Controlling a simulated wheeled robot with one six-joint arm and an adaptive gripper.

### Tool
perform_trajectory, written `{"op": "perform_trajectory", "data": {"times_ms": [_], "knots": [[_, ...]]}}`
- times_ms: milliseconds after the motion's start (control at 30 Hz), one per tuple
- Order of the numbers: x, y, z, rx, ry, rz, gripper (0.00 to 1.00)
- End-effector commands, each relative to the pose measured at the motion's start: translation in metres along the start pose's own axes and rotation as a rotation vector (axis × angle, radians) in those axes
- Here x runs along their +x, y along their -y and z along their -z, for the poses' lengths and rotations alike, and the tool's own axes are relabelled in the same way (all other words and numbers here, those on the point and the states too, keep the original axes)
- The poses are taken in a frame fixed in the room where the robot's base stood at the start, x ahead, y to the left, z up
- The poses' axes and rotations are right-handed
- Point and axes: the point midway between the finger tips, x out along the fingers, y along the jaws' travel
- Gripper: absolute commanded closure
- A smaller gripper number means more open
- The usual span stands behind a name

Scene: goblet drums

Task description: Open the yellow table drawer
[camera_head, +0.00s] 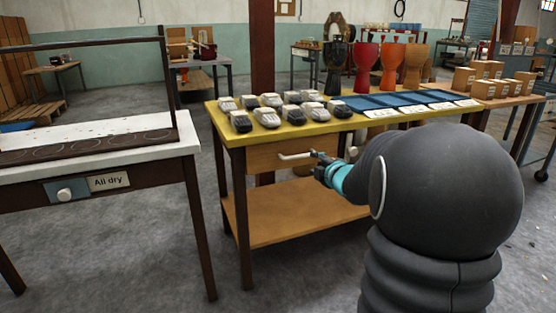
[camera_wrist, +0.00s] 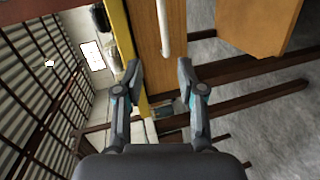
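The yellow-topped table (camera_head: 222,112) stands at the centre of the head view. Its wooden drawer (camera_head: 262,160) sits under the top and looks flush with the frame. A pale bar handle (camera_head: 294,156) sticks out from the drawer front. My gripper (camera_head: 318,160) is just right of the handle in the head view. In the wrist view my gripper (camera_wrist: 159,70) is open, its two fingers apart with nothing held. The handle (camera_wrist: 164,28) lies ahead, in line with the gap between the fingers. The wooden drawer front (camera_wrist: 145,35) is behind it. My arm hides the table's right part.
Goblet drums (camera_head: 365,65) stand behind. A wooden lower shelf (camera_head: 285,215) lies below the drawer. A white-topped table (camera_head: 95,130) stands left, with floor between.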

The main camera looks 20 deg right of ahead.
Motion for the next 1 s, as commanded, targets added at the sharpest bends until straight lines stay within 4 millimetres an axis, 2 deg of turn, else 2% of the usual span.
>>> {"op": "perform_trajectory", "data": {"times_ms": [133,367,800,1000], "knots": [[0.012,0.010,-0.008,-0.074,-0.059,-0.021,0.61],[0.030,0.011,-0.006,-0.097,-0.081,-0.028,0.61],[0.108,0.009,0.000,-0.095,-0.079,-0.027,0.61],[0.137,0.008,0.003,-0.096,-0.078,-0.028,0.61]]}}
